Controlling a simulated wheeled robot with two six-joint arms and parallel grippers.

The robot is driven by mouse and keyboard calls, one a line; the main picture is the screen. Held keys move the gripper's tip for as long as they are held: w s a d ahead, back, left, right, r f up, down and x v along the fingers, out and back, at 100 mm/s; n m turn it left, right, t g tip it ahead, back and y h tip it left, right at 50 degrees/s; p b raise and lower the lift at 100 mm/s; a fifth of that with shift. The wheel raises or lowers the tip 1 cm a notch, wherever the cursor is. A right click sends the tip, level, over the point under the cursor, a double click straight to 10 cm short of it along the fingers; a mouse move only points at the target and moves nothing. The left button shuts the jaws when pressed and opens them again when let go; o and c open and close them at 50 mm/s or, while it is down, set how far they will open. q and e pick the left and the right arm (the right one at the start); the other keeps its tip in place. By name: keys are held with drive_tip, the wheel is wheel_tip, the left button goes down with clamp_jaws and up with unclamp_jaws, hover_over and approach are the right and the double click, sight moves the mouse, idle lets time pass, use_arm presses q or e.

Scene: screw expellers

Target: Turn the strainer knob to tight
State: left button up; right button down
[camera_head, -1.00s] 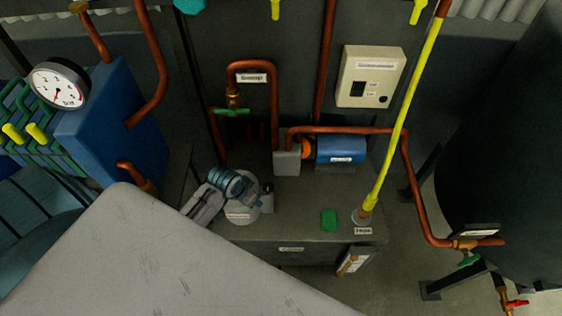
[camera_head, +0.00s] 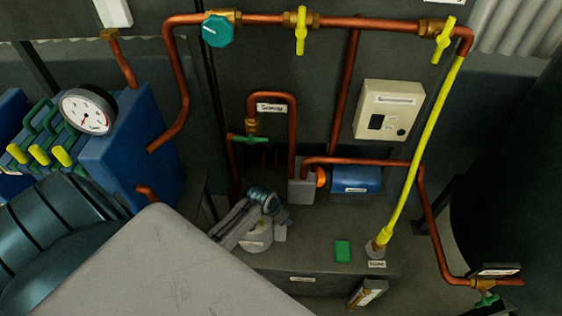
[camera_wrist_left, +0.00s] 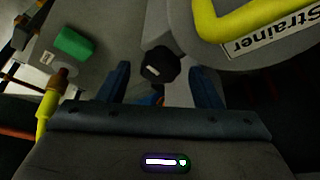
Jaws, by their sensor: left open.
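The strainer (camera_head: 257,236) is a pale round body on the grey bench, partly behind my left arm in the head view. Its label reads "Strainer" in the left wrist view (camera_wrist_left: 268,38). The knob (camera_wrist_left: 160,65) is black with a small light mark on top. My left gripper (camera_wrist_left: 160,86) is open, with one dark blue finger on each side of the knob's near side. The knob looks just beyond or level with the fingertips; I see no clear contact. In the head view my left gripper (camera_head: 284,216) hides the knob. My right gripper is not in view.
A green block (camera_head: 343,251) lies on the bench right of the strainer. A yellow hose (camera_head: 412,165) drops to the bench's right end. A blue motor (camera_head: 356,179) and copper pipes stand behind. A yellow handle (camera_wrist_left: 245,14) is close by the strainer label.

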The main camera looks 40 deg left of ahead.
use_arm(q)
drive_tip(key=shift+w+f, duration=0.1)
drive_tip(key=shift+f, duration=0.15)
drive_tip(key=c, duration=1)
